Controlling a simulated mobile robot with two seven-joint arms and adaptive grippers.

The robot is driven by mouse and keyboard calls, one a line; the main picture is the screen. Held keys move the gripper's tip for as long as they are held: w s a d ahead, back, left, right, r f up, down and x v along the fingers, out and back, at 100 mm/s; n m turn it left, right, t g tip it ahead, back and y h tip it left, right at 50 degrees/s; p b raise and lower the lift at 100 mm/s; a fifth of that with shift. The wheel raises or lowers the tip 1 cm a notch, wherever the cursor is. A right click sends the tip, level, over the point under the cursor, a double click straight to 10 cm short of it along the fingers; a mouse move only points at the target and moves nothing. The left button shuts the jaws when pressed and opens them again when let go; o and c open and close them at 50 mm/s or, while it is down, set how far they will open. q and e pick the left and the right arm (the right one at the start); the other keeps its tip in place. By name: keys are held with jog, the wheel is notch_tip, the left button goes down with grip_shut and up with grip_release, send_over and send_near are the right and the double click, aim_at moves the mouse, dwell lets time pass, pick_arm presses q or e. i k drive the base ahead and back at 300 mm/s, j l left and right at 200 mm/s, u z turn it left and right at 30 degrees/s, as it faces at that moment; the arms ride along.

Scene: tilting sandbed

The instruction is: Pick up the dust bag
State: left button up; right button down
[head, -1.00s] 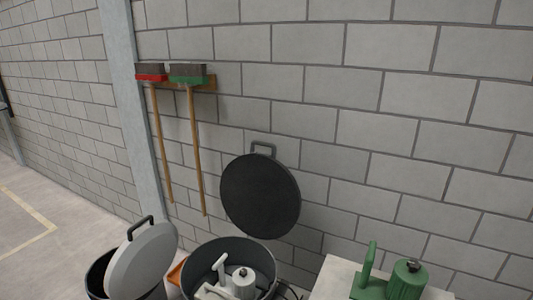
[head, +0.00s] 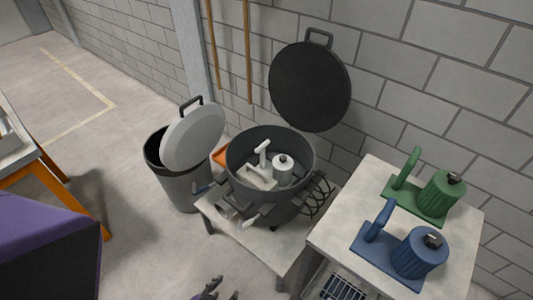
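I cannot make out anything that is clearly a dust bag. An open dark round drum (head: 238,181) stands on a low pale table, and its round black lid (head: 309,86) is raised behind it. Inside the drum lies a white piece with an upright handle (head: 262,160) and a white cylinder (head: 283,174). My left gripper (head: 223,288) shows only its fingertips at the bottom edge, in front of the low table. They are spread apart with nothing seen between them. The rest of it is cut off. My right gripper is out of view.
A grey bin (head: 181,186) with a tilted lid (head: 194,138) stands left of the low table (head: 283,254). On the right table (head: 331,229) are similar green (head: 440,195) and blue (head: 418,253) handled pieces. An orange-legged table (head: 65,190) is far left.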

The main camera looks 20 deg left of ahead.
aim_at(249, 175)
jog(key=j+u, duration=0.15)
jog(key=j, duration=0.6)
jog(key=i+j+u, duration=0.25)
jog(key=i+j, duration=0.35)
jog(key=k+j+u, duration=0.1)
jog(key=j, duration=0.25)
jog(key=i+l, duration=0.25)
jog(key=l, duration=0.2)
